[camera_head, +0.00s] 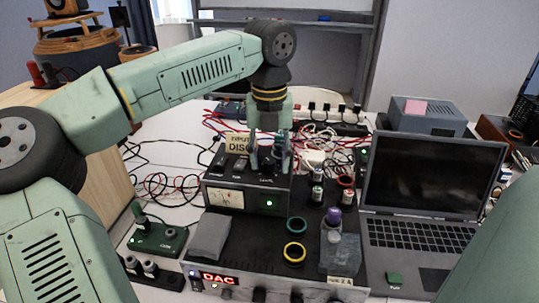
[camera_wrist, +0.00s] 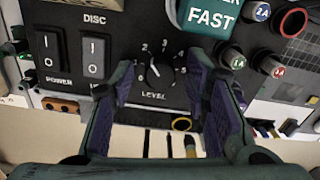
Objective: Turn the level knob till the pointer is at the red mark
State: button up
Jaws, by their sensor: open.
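The level knob (camera_wrist: 160,74) is black and round, on a dark panel with a white number scale around it and LEVEL printed below. In the wrist view a small pale line shows on its upper left. My gripper (camera_wrist: 162,88) is open, its fingers on either side of the knob with gaps visible. In the head view my gripper (camera_head: 268,152) reaches down over the black box (camera_head: 245,190), and its fingers hide the knob. A pale meter (camera_head: 224,197) is on the box's front; its pointer and any red mark are too small to tell.
Power and input switches (camera_wrist: 94,57) lie left of the knob; a FAST label (camera_wrist: 210,18) and coloured sockets (camera_wrist: 232,60) lie right. A laptop (camera_head: 425,190) stands right of the box. Red and black cables (camera_head: 170,190) spread behind and left.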

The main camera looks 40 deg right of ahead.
jog(key=shift+c, duration=0.4)
grip_shut()
